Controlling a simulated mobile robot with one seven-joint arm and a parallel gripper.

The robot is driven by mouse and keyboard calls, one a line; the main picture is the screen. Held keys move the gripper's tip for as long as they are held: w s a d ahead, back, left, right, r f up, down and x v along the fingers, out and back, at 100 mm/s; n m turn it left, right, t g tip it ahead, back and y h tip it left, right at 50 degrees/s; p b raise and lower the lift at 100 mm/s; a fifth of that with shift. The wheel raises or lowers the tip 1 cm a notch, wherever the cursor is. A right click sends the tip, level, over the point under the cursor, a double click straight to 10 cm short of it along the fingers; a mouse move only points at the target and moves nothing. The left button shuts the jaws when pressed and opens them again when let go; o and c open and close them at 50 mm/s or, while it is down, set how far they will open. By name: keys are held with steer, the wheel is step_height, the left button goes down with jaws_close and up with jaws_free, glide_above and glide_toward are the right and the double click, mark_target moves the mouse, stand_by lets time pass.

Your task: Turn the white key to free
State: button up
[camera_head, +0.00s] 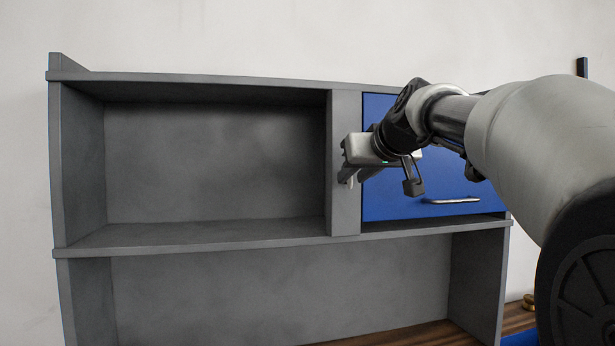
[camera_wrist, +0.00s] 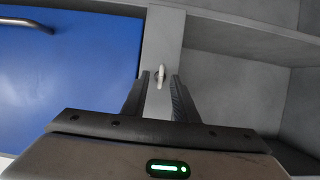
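The white key (camera_wrist: 160,76) is on the grey upright panel (camera_wrist: 165,30) beside the blue door (camera_wrist: 70,80). In the wrist view it is a small, narrow white piece, long side roughly up and down in the picture. My gripper (camera_wrist: 160,75) is open, with one dark finger on each side of the key and a gap to both. I cannot tell how deep the key sits between the fingertips. In the head view my gripper (camera_head: 349,178) is in front of the upright panel (camera_head: 345,215) and mostly hides the key.
The grey shelf unit (camera_head: 190,240) has an open compartment left of the panel. The blue door (camera_head: 385,205) at the right has a metal bar handle (camera_head: 453,201). A wooden surface (camera_head: 400,335) lies below. My arm covers much of the right side.

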steer(key=shift+w+a+f, duration=0.1)
steer(key=shift+w+f, duration=0.1)
steer(key=shift+w, duration=0.25)
jaws_close()
